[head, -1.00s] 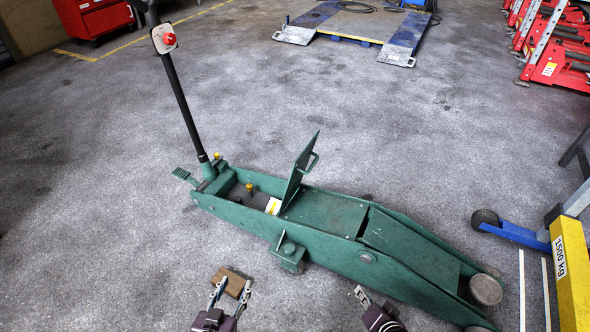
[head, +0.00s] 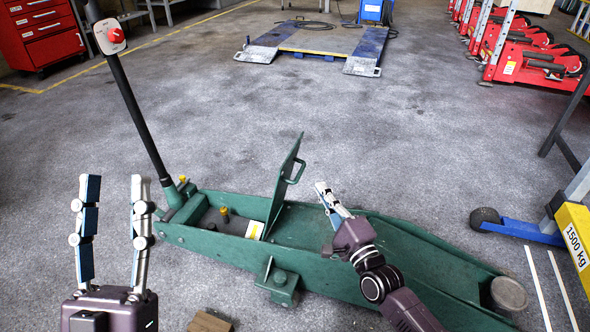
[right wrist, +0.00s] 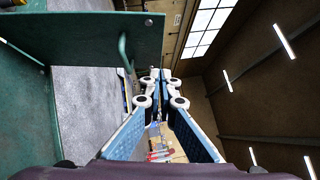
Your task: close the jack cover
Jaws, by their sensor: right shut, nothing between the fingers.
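The green trolley jack (head: 340,225) stands on the floor across the middle of the head view. Its cover (head: 286,184) stands up, tilted open, with a looped handle (head: 297,171) on its right side. The open compartment (head: 215,217) lies left of the cover. My right gripper (head: 320,187) is shut and empty, above the jack body just right of the cover handle. In the right wrist view the cover (right wrist: 95,40) and its handle (right wrist: 124,52) are left of the shut fingertips (right wrist: 160,75), apparently apart from them. My left gripper (head: 113,180) is open and empty, fingers up, at the lower left.
The jack's long black lever (head: 138,115) rises at the left, behind my left gripper. A brown block (head: 210,322) lies on the floor in front. A yellow and blue 1500 kg lift (head: 575,238) stands at the right. Open floor lies behind the jack.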

